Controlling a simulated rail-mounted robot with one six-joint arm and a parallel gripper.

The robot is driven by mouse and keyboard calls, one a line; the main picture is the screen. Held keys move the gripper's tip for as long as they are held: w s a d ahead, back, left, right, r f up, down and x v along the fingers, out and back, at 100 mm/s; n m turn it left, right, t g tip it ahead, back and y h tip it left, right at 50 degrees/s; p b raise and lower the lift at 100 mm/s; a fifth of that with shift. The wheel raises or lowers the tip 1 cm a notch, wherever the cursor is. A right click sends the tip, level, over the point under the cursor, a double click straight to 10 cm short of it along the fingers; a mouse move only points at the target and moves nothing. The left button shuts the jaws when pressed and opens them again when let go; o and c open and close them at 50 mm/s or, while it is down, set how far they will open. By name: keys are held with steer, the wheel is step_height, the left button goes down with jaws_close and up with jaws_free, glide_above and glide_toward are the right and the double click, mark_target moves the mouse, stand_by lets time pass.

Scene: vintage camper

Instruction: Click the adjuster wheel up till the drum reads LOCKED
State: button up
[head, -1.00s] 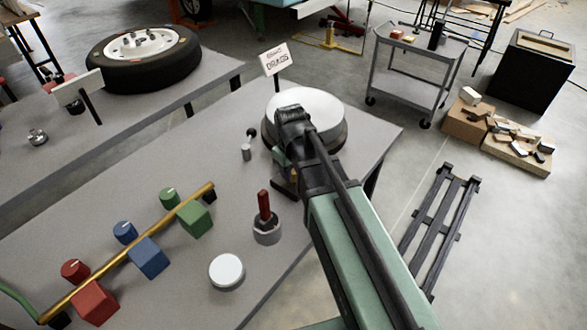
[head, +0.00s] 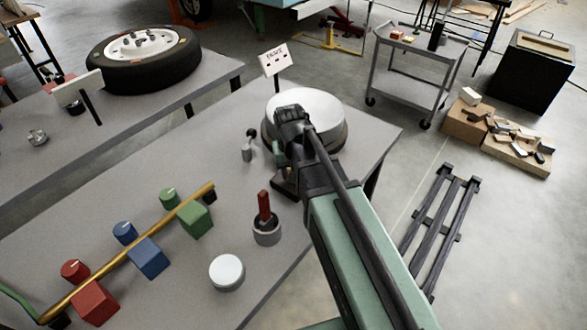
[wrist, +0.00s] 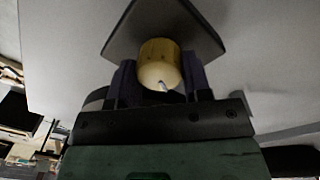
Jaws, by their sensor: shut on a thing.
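The drum (head: 318,104) is a white-topped round on the bench. A small sign (head: 273,59) stands behind it; its lettering is too small to read surely, with small red marks below.
A grey lever piece with a dark knob (head: 249,147) stands left of the drum. A cup with a red handle (head: 265,232), a white disc (head: 227,270) and a brass rail with coloured blocks (head: 130,250) are on the near bench. A cart (head: 415,75) stands beyond.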

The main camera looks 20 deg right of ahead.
stand_by(0.3)
steer(key=o, duration=0.9)
steer(key=r+p, duration=1)
steer(key=shift+a+r+p, duration=0.25)
steer(key=shift+r+p, duration=0.1)
steer(key=shift+p, duration=0.05)
